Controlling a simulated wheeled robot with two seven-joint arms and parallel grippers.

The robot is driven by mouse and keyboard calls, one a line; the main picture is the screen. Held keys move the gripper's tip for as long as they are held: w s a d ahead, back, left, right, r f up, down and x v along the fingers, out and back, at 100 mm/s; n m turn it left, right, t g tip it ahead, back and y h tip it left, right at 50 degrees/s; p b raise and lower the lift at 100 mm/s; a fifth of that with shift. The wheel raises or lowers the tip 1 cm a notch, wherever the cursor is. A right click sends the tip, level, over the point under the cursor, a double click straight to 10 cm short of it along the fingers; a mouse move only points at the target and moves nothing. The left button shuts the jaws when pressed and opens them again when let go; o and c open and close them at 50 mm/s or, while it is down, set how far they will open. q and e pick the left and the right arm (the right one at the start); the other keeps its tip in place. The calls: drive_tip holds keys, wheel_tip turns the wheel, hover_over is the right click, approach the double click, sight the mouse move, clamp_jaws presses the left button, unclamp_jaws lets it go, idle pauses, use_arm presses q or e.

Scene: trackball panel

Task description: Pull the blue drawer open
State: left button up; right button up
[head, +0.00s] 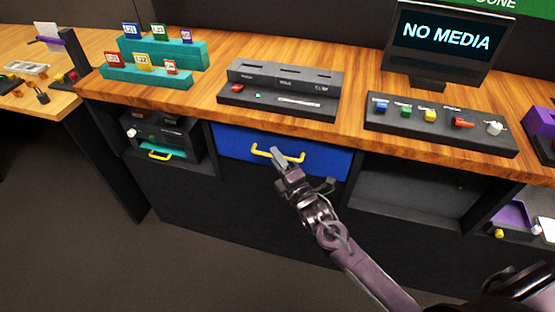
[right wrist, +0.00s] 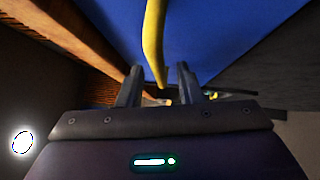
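The blue drawer (head: 335,159) is set under the wooden counter and looks closed, its front about flush with the cabinet. Its yellow handle (head: 262,152) runs across the front. My right gripper (head: 278,158) is at the handle and hides part of it in the head view. In the right wrist view the gripper (right wrist: 160,75) is open, with a gap between its two fingers. The yellow handle (right wrist: 153,40) reaches down into that gap, against the blue drawer front (right wrist: 215,30). I cannot tell whether a finger touches it. My left gripper is not in view.
The wooden counter (head: 215,110) overhangs the drawer. On it stand a slotted black box (head: 285,75), a button panel (head: 440,125) and a monitor (head: 445,42). An open shelf (head: 410,195) is right of the drawer. The floor (head: 90,265) at front left is clear.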

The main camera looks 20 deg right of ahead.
drive_tip(key=shift+c, duration=0.6)
clamp_jaws()
drive_tip(key=s+a+p, duration=0.4)
drive_tip(key=s+a, duration=0.3)
drive_tip(key=s, duration=0.4)
drive_tip(key=s+a+p, duration=0.4)
drive_tip(key=s+a, duration=0.4)
drive_tip(key=s, duration=0.3)
drive_tip(key=shift+o, duration=0.6)
unclamp_jaws()
